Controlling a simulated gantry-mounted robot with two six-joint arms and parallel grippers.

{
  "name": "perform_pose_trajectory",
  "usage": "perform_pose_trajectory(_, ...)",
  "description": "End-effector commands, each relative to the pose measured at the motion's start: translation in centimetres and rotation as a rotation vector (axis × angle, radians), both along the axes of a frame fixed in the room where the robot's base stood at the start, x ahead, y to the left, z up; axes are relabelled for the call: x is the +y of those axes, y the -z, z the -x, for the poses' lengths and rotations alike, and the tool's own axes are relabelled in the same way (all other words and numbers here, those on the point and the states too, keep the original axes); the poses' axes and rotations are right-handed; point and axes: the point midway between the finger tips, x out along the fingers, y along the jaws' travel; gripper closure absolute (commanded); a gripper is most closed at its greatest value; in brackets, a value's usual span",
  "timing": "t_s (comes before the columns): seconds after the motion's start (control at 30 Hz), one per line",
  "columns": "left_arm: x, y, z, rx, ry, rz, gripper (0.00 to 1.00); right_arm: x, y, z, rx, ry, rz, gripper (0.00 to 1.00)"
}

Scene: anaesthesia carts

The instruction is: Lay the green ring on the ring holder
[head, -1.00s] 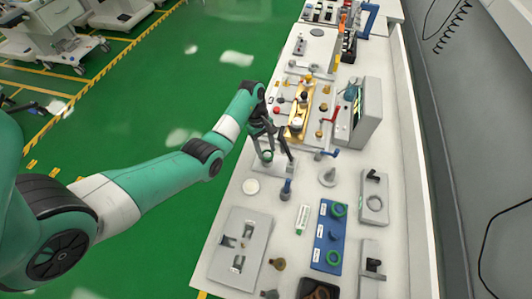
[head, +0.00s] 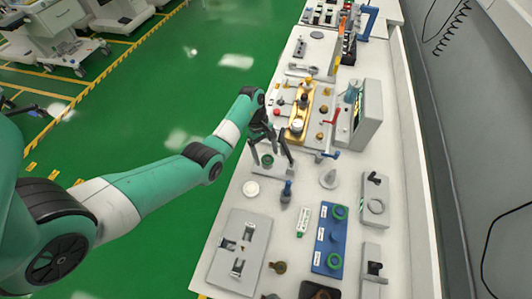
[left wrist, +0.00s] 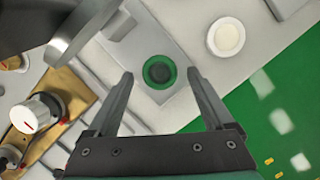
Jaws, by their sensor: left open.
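A green ring (head: 267,160) lies around a dark round centre on a pale grey plate (head: 283,167), which appears to be the ring holder, near the bench's left edge. In the left wrist view the ring (left wrist: 148,72) shows flat on the plate (left wrist: 178,107), between the fingertips in the picture. My left gripper (head: 274,164) is open above the ring, one finger to each side. It also shows open in the left wrist view (left wrist: 160,74), with nothing visibly clamped. I cannot tell the exact height of the fingertips over the plate. My right gripper is not in view.
A white disc (head: 251,188) and a blue-topped peg (head: 286,192) stand near the plate. A blue board (head: 329,238) carries more green rings. A yellow fixture (head: 300,113) with knobs lies beyond the gripper, and a grey box (head: 362,114) stands right.

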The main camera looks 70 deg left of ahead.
Motion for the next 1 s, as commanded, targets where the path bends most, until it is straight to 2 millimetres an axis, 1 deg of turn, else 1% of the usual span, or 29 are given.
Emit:
perform_pose_trajectory(0.17, 1.0, -3.5, 0.2, -0.004, -0.001, -0.003, 0.14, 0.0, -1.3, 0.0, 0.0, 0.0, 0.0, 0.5)
perform_pose_trajectory(0.33, 2.2, -7.8, 0.5, -0.004, -0.002, -0.003, 0.14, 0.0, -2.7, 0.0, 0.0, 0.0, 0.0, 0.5)
perform_pose_trajectory(0.4, 2.6, -9.8, 0.7, -0.001, -0.002, -0.001, 0.14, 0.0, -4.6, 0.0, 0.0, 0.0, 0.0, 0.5)
perform_pose_trajectory(0.5, 3.0, -11.0, 0.8, 0.0, -0.001, -0.001, 0.14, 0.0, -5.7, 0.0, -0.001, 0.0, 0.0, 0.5)
perform_pose_trajectory(0.63, 3.3, -11.6, 1.0, 0.0, -0.001, 0.0, 0.14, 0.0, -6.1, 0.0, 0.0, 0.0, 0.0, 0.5)
perform_pose_trajectory(1.0, 3.4, -11.5, 0.9, -0.001, 0.0, 0.0, 0.14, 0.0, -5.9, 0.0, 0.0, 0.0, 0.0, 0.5)
